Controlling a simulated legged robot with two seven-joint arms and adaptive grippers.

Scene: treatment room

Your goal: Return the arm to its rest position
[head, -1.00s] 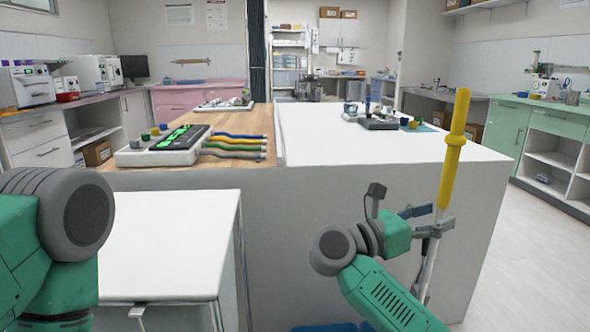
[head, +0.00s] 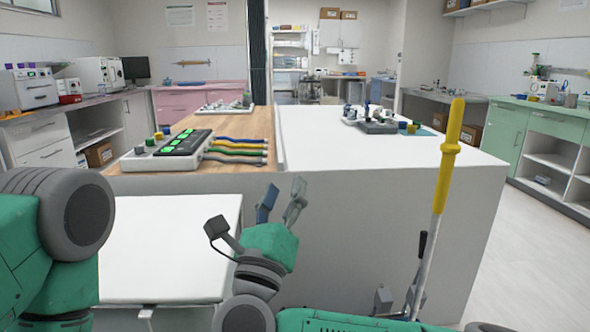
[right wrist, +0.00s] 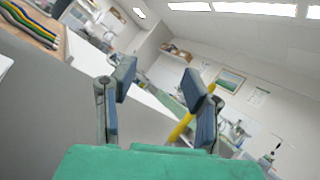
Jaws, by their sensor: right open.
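My right gripper (head: 281,203) is in front of the grey side of the central counter, pointing upward. Its two fingers are apart with nothing between them. In the right wrist view the open fingers (right wrist: 160,108) also frame empty space. My right forearm runs along the bottom of the head view, partly cut off. My left arm's green and grey links fill the lower left, and its gripper is out of view. A pole with a yellow grip (head: 450,160) stands nearly upright right of my right gripper, apart from it. It also shows behind the fingers in the right wrist view (right wrist: 180,127).
The central counter (head: 390,150) has a wooden left part and a white right part. A device with green displays (head: 183,142) and coloured cables lies on it. A lower white table (head: 165,240) is left of my gripper. Open floor (head: 530,260) lies to the right.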

